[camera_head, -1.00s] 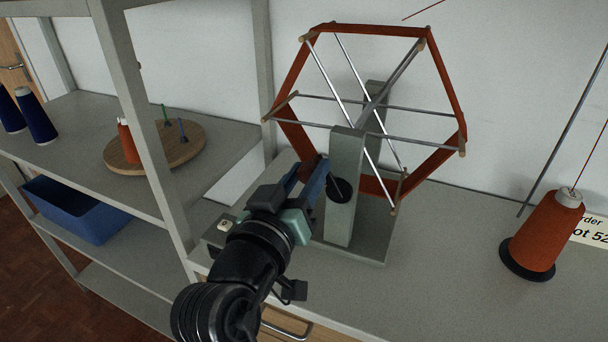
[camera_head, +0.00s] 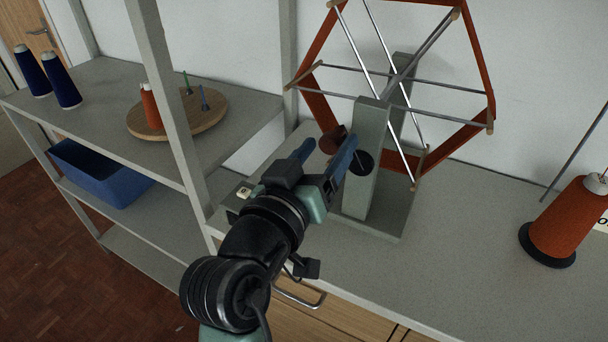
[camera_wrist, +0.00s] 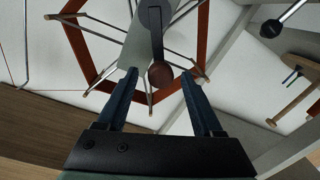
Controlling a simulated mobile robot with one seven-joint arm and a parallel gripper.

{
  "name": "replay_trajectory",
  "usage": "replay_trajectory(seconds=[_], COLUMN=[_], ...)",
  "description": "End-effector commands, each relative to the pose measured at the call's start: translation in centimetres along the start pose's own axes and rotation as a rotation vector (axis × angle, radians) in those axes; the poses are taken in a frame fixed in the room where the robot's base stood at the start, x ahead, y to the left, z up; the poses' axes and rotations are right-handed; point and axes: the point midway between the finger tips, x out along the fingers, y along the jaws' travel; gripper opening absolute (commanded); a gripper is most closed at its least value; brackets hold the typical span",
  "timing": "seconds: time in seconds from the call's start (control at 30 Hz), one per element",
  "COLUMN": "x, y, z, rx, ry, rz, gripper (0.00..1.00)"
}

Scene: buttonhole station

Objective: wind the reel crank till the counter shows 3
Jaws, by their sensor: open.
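The reel (camera_head: 319,104) is a hexagon of orange-red band on metal spokes, carried by a grey post (camera_head: 367,165). Its crank has a black hub disc (camera_head: 362,163) on the post and a round brown knob (camera_head: 333,139). In the wrist view the dark crank arm hangs down to the knob (camera_wrist: 160,75). My gripper (camera_head: 328,146) is open, with its blue fingertips on either side of the knob in both views. I cannot tell whether they touch it. The small white counter (camera_head: 243,192) sits left of my wrist; its dark digit looks like 0.
An orange thread cone (camera_head: 567,222) stands on the bench at right. A grey shelf unit at left holds blue cones (camera_head: 61,80), a round wooden stand (camera_head: 213,113) and a blue bin (camera_head: 95,172). A shelf upright (camera_head: 176,110) stands close to my arm. The bench front right is clear.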

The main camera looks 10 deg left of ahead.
Motion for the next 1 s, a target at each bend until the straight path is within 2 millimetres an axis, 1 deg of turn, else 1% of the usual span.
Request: replay_trajectory(seconds=[0.3, 0.4, 0.5, 0.6, 0.7, 1.0], x=[-7.1, -8.9, -10.2, -11.0, -11.4, -11.4], y=[-0.1, -0.1, -0.1, 0.0, 0.0, 0.0], z=[0.2, 0.1, 0.1, 0.1, 0.1, -0.1], rx=[0.001, 0.001, 0.0, 0.001, 0.001, 0.001], ry=[0.0, 0.0, -0.001, -0.001, -0.002, -0.002], rz=[-0.005, -0.003, -0.003, -0.001, 0.0, 0.0], gripper=[0.68, 0.68, 0.68, 0.68, 0.68, 0.69])
